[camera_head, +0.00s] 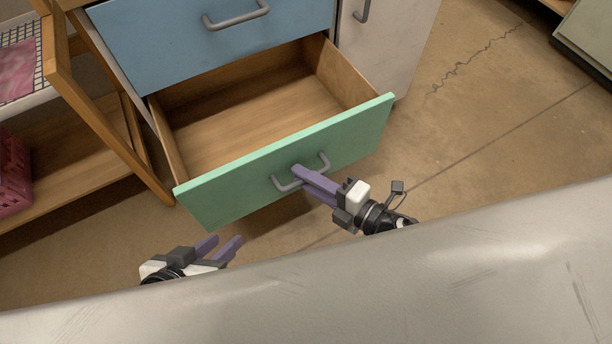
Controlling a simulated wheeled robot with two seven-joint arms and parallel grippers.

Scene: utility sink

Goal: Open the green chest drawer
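The green chest drawer (222,201) is pulled well out below a blue drawer, and its empty wooden inside shows. A grey bar handle (286,186) is on its green front. My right gripper (304,176) is at the middle of this handle, with its purple fingers close together over the bar. It appears shut on the handle; the fingers hide part of the bar. My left gripper (224,243) is open and empty, below and left of the handle, apart from the drawer front.
The blue drawer (160,40) above is shut. A pale cabinet (385,50) stands right of the chest. A wooden shelf unit (90,175) with a pink basket (12,175) stands at left. The concrete floor (490,130) at right is clear.

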